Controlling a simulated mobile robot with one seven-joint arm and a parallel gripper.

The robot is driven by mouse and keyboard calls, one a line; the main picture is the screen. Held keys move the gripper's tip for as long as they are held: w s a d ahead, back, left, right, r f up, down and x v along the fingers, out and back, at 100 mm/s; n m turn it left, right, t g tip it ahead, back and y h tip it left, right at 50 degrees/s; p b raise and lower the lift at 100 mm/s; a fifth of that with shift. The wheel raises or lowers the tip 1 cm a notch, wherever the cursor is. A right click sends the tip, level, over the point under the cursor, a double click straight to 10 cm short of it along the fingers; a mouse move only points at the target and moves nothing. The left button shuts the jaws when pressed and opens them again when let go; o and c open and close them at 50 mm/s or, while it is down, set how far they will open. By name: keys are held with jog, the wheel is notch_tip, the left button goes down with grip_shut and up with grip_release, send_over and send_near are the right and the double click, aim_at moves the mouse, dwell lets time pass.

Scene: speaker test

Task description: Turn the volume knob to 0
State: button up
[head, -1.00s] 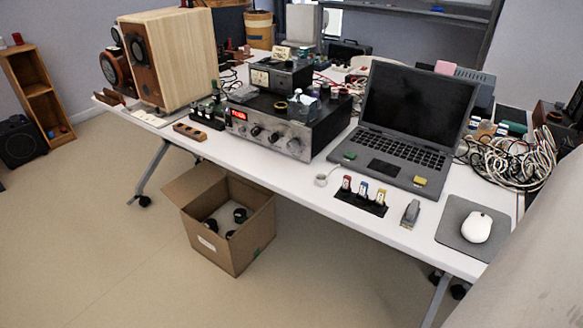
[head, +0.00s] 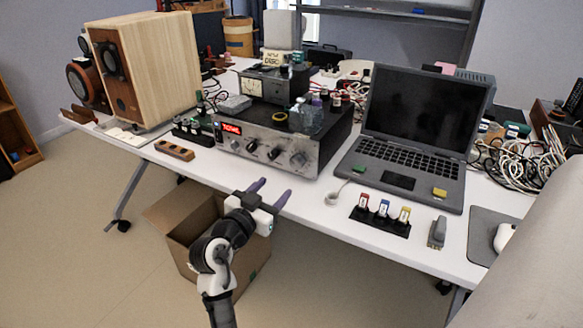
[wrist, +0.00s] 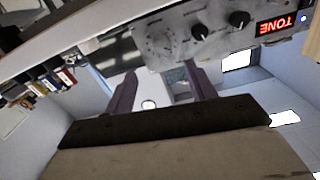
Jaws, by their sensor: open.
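A silver amplifier (head: 325,150) stands on the white table. Its front has a lit red display (head: 231,128), two black knobs (head: 252,144) (head: 274,153) and a larger silver knob (head: 298,159) at the right. I cannot read which is the volume knob. My gripper (head: 273,187) is open and empty, in front of and below the panel, apart from it. In the wrist view the picture is upside down: the display (wrist: 276,25) reads "TONE", and the silver knob (wrist: 162,42) lies just beyond the spread purple fingers (wrist: 160,72).
A laptop (head: 405,150) and a black holder with small coloured items (head: 380,222) are right of the amplifier. A wooden block with holes (head: 175,150) lies at its left. An open cardboard box (head: 180,215) is below.

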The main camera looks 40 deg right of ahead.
aim_at(295, 165)
jog(key=p+x, duration=0.1)
jog(key=x, duration=1)
jog(key=shift+r, duration=0.1)
jog(key=shift+a, duration=0.1)
jog(key=c, duration=1)
jog(key=shift+o, duration=0.2)
